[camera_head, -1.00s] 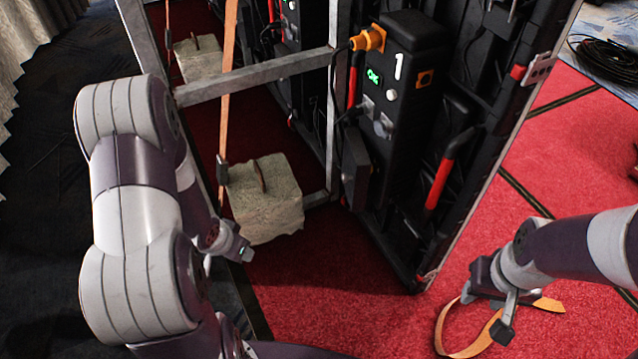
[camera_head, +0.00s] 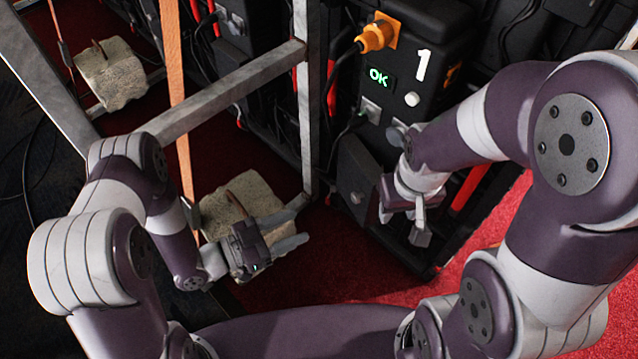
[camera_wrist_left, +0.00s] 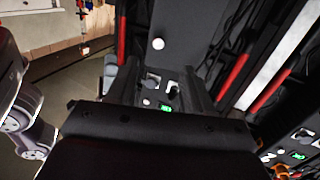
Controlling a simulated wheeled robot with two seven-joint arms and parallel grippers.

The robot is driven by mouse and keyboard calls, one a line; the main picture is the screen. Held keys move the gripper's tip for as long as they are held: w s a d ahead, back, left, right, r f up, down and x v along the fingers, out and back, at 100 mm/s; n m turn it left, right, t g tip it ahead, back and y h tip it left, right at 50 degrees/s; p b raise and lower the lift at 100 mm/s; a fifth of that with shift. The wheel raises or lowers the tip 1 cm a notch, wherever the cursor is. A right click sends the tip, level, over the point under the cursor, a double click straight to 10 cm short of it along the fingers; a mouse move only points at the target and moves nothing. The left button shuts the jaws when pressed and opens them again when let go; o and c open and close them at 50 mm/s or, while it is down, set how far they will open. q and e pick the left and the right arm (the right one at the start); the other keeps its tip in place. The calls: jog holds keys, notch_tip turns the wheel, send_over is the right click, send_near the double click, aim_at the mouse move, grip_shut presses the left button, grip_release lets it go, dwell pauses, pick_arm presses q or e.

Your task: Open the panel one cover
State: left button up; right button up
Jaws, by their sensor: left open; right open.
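The black panel one box (camera_head: 425,60) bears a white "1" and a lit green "OK" display. Below it a dark flat cover (camera_head: 357,180) with a small round knob stands at an angle to the box; I cannot tell whether it is ajar. In the left wrist view a grey face with a white knob (camera_wrist_left: 158,43) lies ahead of the gripper. My left gripper (camera_head: 290,230) is open and empty, left of the cover, its fingers pointing right toward it. My right gripper (camera_head: 402,222) is open, just right of the cover, pointing down; contact cannot be judged.
A metal frame upright (camera_head: 305,110) and crossbar (camera_head: 220,98) stand left of the panel. A sandbag (camera_head: 225,205) lies behind my left gripper, another (camera_head: 110,75) farther back. Orange plug (camera_head: 375,38) and cables hang near the box. Red carpet (camera_head: 310,275) is clear in front.

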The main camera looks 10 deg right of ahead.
aim_at(353, 199)
pick_arm(q)
jog(key=b+x, duration=0.1)
jog(key=x, duration=0.3)
jog(key=r+b+x, duration=0.1)
jog(key=b+x, duration=0.1)
jog(key=x, duration=0.2)
jog(key=b+x, duration=0.1)
jog(key=x, duration=0.3)
jog(key=shift+r+b, duration=0.25)
jog(key=shift+b, duration=0.05)
jog(key=shift+w+d+r, duration=0.15)
jog(key=shift+d, duration=0.3)
grip_shut()
